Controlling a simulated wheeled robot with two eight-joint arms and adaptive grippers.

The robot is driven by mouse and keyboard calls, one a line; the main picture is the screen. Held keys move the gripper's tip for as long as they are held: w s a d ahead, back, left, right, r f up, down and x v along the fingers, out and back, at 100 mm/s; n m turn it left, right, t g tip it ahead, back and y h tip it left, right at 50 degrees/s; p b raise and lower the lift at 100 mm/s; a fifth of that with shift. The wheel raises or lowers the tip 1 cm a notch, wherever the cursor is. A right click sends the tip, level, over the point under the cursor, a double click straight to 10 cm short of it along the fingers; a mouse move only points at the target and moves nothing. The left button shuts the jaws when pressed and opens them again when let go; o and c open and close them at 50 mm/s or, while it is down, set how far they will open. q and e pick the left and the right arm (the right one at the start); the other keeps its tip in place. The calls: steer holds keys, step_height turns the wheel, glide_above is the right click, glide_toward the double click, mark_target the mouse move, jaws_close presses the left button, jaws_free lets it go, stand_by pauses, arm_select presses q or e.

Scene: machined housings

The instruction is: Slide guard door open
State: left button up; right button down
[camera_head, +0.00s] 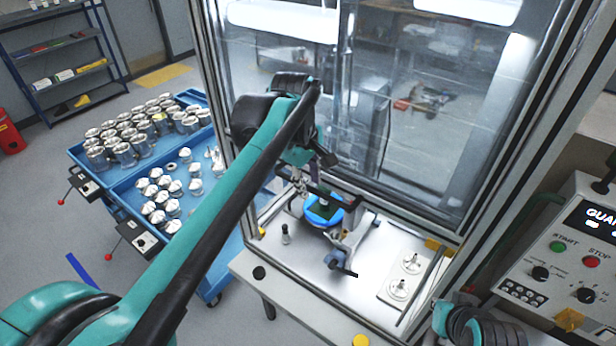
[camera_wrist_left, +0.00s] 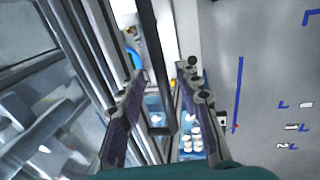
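The guard door (camera_head: 440,110) is a tall clear panel in a metal frame on the machine enclosure. In the head view my left arm reaches across to the door's left side, and my left gripper (camera_head: 308,185) is beside the frame, partly hidden by its own wrist. In the left wrist view the two fingers of my left gripper (camera_wrist_left: 163,76) are apart. A dark bar, apparently the door handle (camera_wrist_left: 154,85), runs between them, with gaps showing on both sides. I cannot tell whether a finger touches it.
A blue cart (camera_head: 190,228) with several metal housings stands left of the enclosure. A fixture with a blue ring (camera_head: 323,221) and a white plate (camera_head: 402,282) sit on the machine's bed. A control panel (camera_head: 570,250) stands at the right.

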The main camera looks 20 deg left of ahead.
arm_select(q)
step_height(320, 180, up, 12)
steer(key=s, duration=0.2)
steer(key=shift+a+f, duration=0.15)
steer(key=shift+a, duration=0.25)
steer(key=shift+s, duration=0.1)
steer(key=s+a+f+m+t, duration=0.1)
steer(key=s+f+m+t, duration=0.1)
steer(key=s+f+m, duration=0.45)
steer(key=s+f+m+t, duration=0.1)
steer(key=s+f+m, duration=0.2)
steer(key=f, duration=0.7)
steer(key=s+a+f+m+t, duration=0.1)
steer(key=s+f+m+t, duration=0.1)
steer(key=s+f+m, duration=0.45)
step_height(320, 180, down, 37)
steer(key=w+n+b, duration=0.1)
steer(key=n+b, duration=0.1)
steer(key=b, duration=3.3)
steer(key=shift+w+r+y+b, duration=0.15)
steer(key=shift+w+y+b, duration=0.2)
steer(key=shift+y+b, duration=0.05)
